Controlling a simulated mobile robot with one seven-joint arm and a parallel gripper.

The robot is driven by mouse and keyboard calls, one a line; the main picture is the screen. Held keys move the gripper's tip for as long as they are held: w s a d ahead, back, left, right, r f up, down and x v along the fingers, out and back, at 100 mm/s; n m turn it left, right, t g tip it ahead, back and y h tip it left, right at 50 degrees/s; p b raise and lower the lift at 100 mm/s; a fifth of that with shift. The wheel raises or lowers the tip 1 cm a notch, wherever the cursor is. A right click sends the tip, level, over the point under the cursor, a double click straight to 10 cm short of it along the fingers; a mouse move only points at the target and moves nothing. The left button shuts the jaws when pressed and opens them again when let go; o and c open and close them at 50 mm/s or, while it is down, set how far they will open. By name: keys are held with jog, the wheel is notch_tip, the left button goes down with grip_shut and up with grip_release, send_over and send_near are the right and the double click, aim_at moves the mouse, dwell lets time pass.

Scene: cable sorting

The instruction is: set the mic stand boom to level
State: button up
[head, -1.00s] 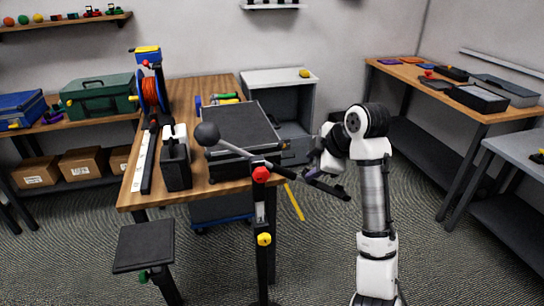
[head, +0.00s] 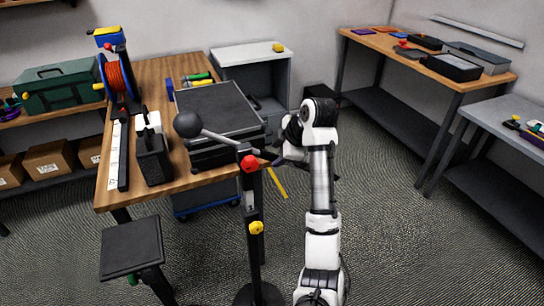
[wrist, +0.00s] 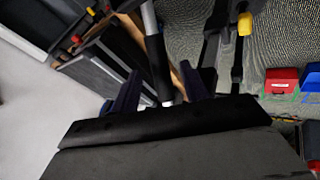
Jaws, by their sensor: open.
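The mic stand (head: 254,200) stands upright in front of the bench, with a red knob (head: 249,163) at its pivot and a yellow knob (head: 256,228) lower down. Its boom (head: 222,138) is tilted: the end with the black ball (head: 187,124) is high at left, and the tube slopes down to the right. The right end is hidden by my arm. My gripper (head: 278,159) is at the boom's right part, just right of the pivot. In the wrist view my gripper (wrist: 160,88) is open, with the boom's dark sleeve (wrist: 160,68) between its fingers; contact cannot be told.
The wooden bench (head: 150,85) behind the stand holds a black case (head: 215,108), an orange cable reel (head: 119,78) and a black box (head: 154,158). A black stool-like platform (head: 131,246) stands at front left. Open floor (head: 395,240) lies to the right.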

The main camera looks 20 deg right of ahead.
aim_at(274, 156)
jog(key=shift+p+x, duration=0.45)
jog(key=shift+x, duration=1.85)
grip_shut()
